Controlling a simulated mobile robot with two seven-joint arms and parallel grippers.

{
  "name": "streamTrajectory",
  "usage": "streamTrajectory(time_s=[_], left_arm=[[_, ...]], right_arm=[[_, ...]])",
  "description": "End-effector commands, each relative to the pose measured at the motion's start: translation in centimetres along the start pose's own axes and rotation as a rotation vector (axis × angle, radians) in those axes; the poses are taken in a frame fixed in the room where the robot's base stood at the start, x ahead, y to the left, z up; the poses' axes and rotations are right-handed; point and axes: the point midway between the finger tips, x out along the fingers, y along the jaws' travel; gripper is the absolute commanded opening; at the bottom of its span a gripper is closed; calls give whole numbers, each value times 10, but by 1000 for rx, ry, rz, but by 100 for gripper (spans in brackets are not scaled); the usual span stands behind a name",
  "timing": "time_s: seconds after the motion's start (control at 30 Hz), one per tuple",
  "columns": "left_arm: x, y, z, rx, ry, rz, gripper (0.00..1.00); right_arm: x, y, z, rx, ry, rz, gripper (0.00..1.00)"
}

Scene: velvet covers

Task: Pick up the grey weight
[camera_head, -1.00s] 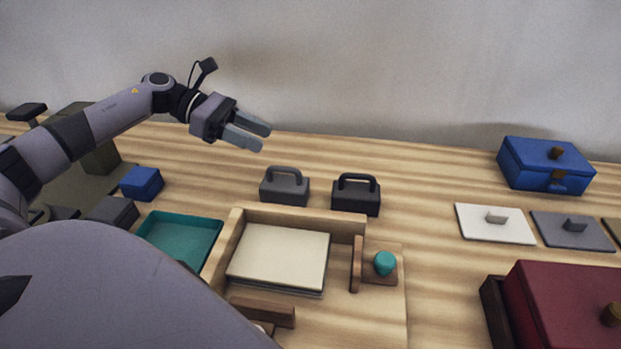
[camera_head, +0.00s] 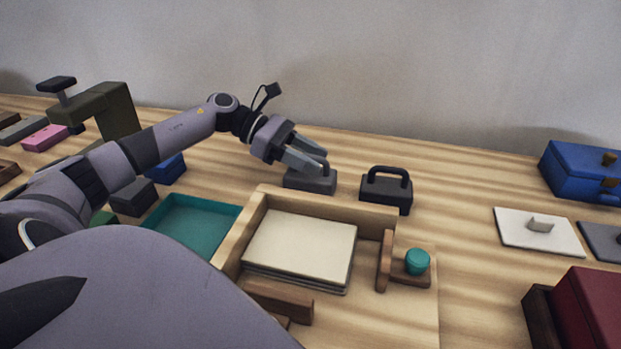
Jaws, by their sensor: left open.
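The grey weight (camera_head: 311,183) is a dark grey block on the wooden table, behind the wooden tray. Its handle is mostly hidden behind my left gripper's fingers. My left gripper (camera_head: 308,163) is open, with its fingers tilted down right over the top of the grey weight. I cannot tell whether the fingers touch it or straddle the handle. A black weight (camera_head: 386,194) with a loop handle stands just to the right. My right gripper is not in view.
A wooden tray (camera_head: 232,246) with a stack of cream sheets (camera_head: 300,247) lies in front. A teal tray (camera_head: 203,226) is to its left, a teal knob (camera_head: 417,261) to its right. Blue box (camera_head: 583,170), white plate (camera_head: 522,240) and red box (camera_head: 585,315) stand at right.

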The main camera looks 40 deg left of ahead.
Motion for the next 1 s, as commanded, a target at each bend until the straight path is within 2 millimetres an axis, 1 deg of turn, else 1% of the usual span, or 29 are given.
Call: streamTrajectory(time_s=[0.03, 0.13, 0.23, 0.4, 0.43, 0.47, 0.5, 0.57, 1.0], left_arm=[[8, 0, 1, -1, -3, -1, 44], [17, 0, 0, 0, 0, 0, 44], [21, 0, 0, 0, 0, 1, 44], [21, 0, -1, -1, 1, 1, 44], [21, 0, -1, -1, 1, 1, 41], [21, 0, -1, -1, 1, 1, 31], [21, 0, -1, -1, 1, 1, 18], [21, 0, -1, -1, 1, 1, 0], [20, -1, -1, -1, 1, 0, 0]], right_arm=[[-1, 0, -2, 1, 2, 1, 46], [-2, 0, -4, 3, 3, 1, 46], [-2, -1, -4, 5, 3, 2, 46], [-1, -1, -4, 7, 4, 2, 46], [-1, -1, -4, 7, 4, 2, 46], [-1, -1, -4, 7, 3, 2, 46], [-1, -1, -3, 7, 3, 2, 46], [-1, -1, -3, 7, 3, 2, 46], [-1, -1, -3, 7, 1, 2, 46]])
